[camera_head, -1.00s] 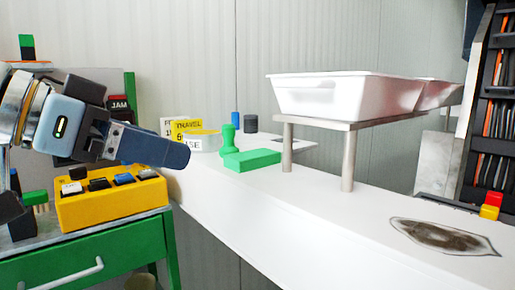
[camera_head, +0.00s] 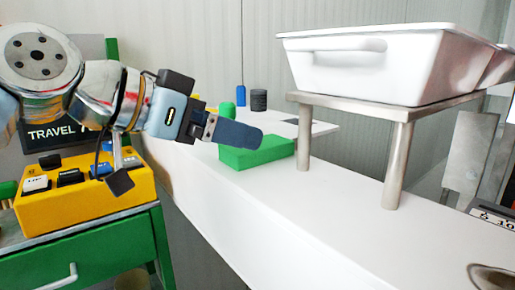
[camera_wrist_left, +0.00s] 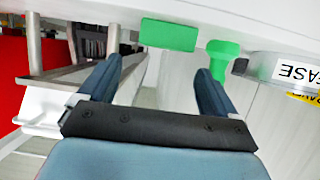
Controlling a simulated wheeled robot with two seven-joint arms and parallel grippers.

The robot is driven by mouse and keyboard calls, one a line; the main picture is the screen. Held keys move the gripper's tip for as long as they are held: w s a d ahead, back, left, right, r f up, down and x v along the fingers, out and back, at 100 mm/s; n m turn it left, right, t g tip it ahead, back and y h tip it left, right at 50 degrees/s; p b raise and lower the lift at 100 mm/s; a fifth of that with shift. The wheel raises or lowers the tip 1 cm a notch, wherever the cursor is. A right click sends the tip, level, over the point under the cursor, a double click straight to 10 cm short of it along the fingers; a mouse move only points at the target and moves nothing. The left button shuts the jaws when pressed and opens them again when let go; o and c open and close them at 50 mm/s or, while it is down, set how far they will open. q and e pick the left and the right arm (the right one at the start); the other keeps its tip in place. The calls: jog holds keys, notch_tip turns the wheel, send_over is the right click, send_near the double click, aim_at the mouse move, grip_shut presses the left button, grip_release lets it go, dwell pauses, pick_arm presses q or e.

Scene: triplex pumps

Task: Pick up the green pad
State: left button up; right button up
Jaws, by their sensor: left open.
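The green pad (camera_head: 268,152) is a flat green block lying on the white counter (camera_head: 245,195), left of the metal stand legs. My left gripper (camera_head: 252,136) is in front of the pad in the head view and covers part of its left end. In the left wrist view the pad (camera_wrist_left: 168,34) shows beyond and between the two open fingers (camera_wrist_left: 158,70), with nothing held between them. A green stamp (camera_wrist_left: 222,55) stands beside the pad, near one fingertip. In the head view the stamp (camera_head: 227,108) is mostly hidden behind my gripper. My right gripper is not in view.
A white tub (camera_head: 350,65) rests on a metal stand (camera_head: 398,160) right of the pad. A yellow button box (camera_head: 95,200) sits on the green cabinet (camera_head: 105,250) at left. Blue and dark cylinders (camera_head: 259,100) stand behind. The counter's front is clear.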

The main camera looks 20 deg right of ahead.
aim_at(273, 147)
pick_arm(q)
jog(key=x, duration=0.2)
jog(key=f+x, duration=0.1)
jog(key=x, duration=0.2)
jog(key=shift+w+f, duration=0.1)
jog(key=c, duration=1.1)
jog(key=shift+c, duration=0.2)
